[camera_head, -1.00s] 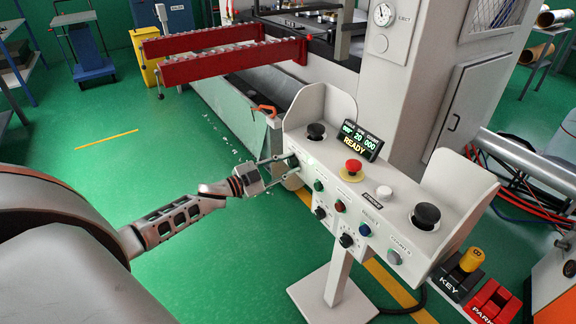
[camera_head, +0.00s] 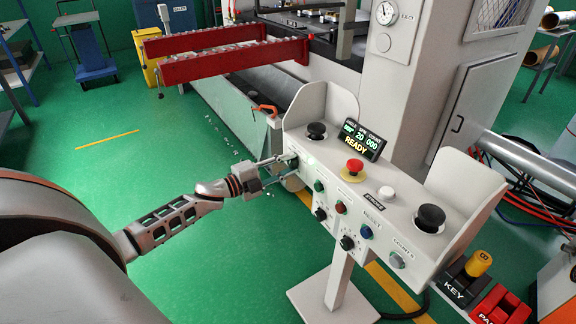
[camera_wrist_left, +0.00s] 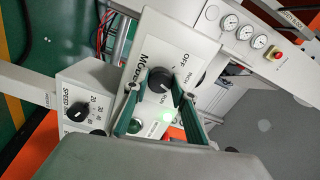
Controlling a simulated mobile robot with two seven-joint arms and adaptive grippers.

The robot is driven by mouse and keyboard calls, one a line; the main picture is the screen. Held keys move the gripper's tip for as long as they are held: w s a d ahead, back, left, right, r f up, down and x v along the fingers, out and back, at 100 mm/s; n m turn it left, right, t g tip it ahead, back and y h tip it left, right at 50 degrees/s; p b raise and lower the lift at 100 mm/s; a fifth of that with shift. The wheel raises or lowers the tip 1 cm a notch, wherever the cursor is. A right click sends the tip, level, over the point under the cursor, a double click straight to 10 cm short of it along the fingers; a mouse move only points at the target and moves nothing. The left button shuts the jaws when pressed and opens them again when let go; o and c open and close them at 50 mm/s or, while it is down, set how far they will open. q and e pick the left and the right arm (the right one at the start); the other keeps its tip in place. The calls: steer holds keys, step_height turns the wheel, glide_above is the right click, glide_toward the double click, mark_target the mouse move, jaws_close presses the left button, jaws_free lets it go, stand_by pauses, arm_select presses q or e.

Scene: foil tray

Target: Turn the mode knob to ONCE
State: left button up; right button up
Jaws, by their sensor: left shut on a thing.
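The mode knob (camera_wrist_left: 159,80) is black and round, on a light plate marked MODE in the left wrist view. OFF and INCH can be read beside it; the other labels are partly covered or too small, and I cannot tell where its pointer stands. My left gripper (camera_wrist_left: 158,92) is shut on the knob, one green-sided finger on each side. In the head view, my left gripper (camera_head: 287,165) reaches the left end of the grey console (camera_head: 345,180), and its fingers largely hide the knob. My right gripper is not in view.
A display (camera_head: 359,140) on the console reads READY. A red emergency button (camera_head: 354,166), black palm buttons and several small knobs sit nearby.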

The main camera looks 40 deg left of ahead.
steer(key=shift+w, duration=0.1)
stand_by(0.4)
arm_select(q)
steer(key=o, duration=1.1)
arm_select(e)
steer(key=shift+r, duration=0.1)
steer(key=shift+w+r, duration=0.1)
arm_select(q)
steer(key=v, duration=1.2)
steer(key=s+d+f+n+g+y+p, duration=0.1)
steer(key=s+d+f+n+g+p, duration=0.1)
steer(key=s+d+f+n, duration=0.3)
steer(key=s+d+f+n+g+y+p, duration=0.2)
steer(key=s+d+f+n, duration=0.3)
steer(key=s+d, duration=0.5)
steer(key=s+d+f+n+g+y+p, duration=0.1)
steer(key=s+d+f+n+g+p, duration=0.1)
steer(key=s+d+f+n, duration=0.3)
steer(key=s+d+n+p, duration=0.1)
steer(key=s+d, duration=0.2)
steer(key=d, duration=0.4)
steer(key=shift+s+d, duration=0.25)
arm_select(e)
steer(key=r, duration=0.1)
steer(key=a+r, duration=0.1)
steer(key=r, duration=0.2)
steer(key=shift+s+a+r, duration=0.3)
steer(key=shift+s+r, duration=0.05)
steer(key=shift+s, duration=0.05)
